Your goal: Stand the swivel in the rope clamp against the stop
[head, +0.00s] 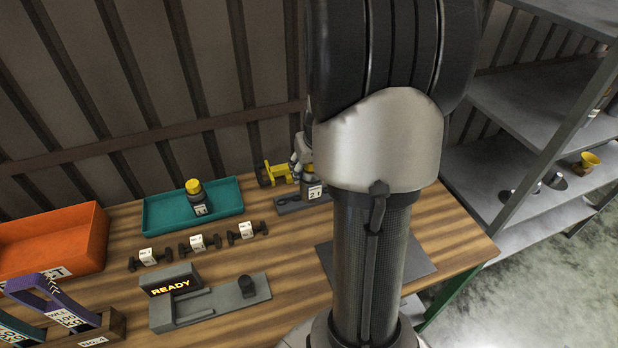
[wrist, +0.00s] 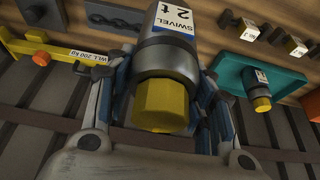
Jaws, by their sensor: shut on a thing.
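The swivel (wrist: 168,58) is a grey and dark cylinder with a yellow hex end and a white label reading SWIVEL 2 t. My gripper (wrist: 167,82) is shut on it, with one finger on each side.
A teal tray (head: 160,217) holds another yellow-topped part (head: 194,193). Several black labelled pieces (head: 199,243) lie in a row before it. An orange bin (head: 40,245) is at left. A yellow part (head: 275,173) stands behind the holed plate. Shelves (head: 525,110) stand right.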

